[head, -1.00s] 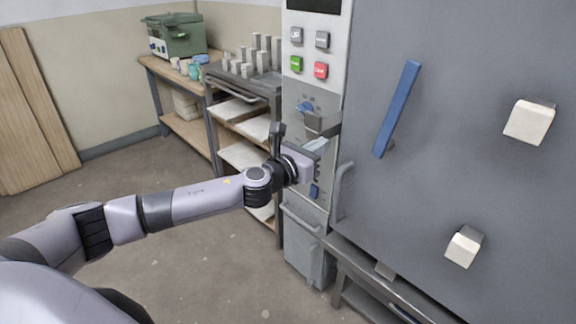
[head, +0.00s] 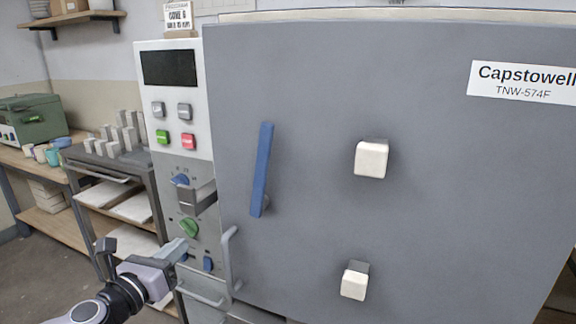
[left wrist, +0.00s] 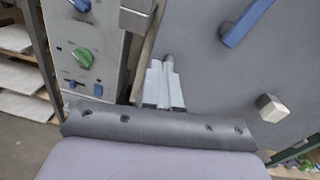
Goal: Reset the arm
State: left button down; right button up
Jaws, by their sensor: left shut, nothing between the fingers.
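My left gripper (head: 172,250) is at the lower left of the head view, in front of the lower part of the kiln's control panel (head: 172,110). Its light fingers are shut with nothing between them, and they also show together in the left wrist view (left wrist: 164,82). A green knob (head: 189,227) on the panel is just above and right of the fingertips; it also shows at the left of the left wrist view (left wrist: 81,58). The fingers look apart from the knob. My right gripper is not in view.
The big grey kiln door (head: 310,90) fills the right side, with a blue handle (head: 262,170) and two white blocks on it. A grey bar handle (head: 229,258) stands out near the gripper. A rack (head: 120,170) and a wooden bench (head: 30,165) stand at the left.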

pick_arm(q)
jog(key=s+d+f+n+g+p, duration=0.1)
jog(key=s+d+f+n+g, duration=0.1)
jog(key=s+d+f+n, duration=0.45)
jog(key=s+d+f+n+g, duration=0.15)
jog(key=s+f+n, duration=0.25)
jog(key=f+n, duration=0.6)
jog(key=s+f+n+g+y, duration=0.1)
jog(key=s+f+n, duration=0.3)
jog(key=s+n, duration=0.3)
jog(key=s+a+f+n+g+y, duration=0.1)
jog(key=s+f+n, duration=0.4)
jog(key=n, duration=0.6)
jog(key=s+g, duration=0.1)
jog(key=s, duration=0.1)
jog(key=shift+s+a+f+p, duration=0.2)
jog(key=shift+s+p, duration=0.15)
jog(key=shift+s, duration=0.05)
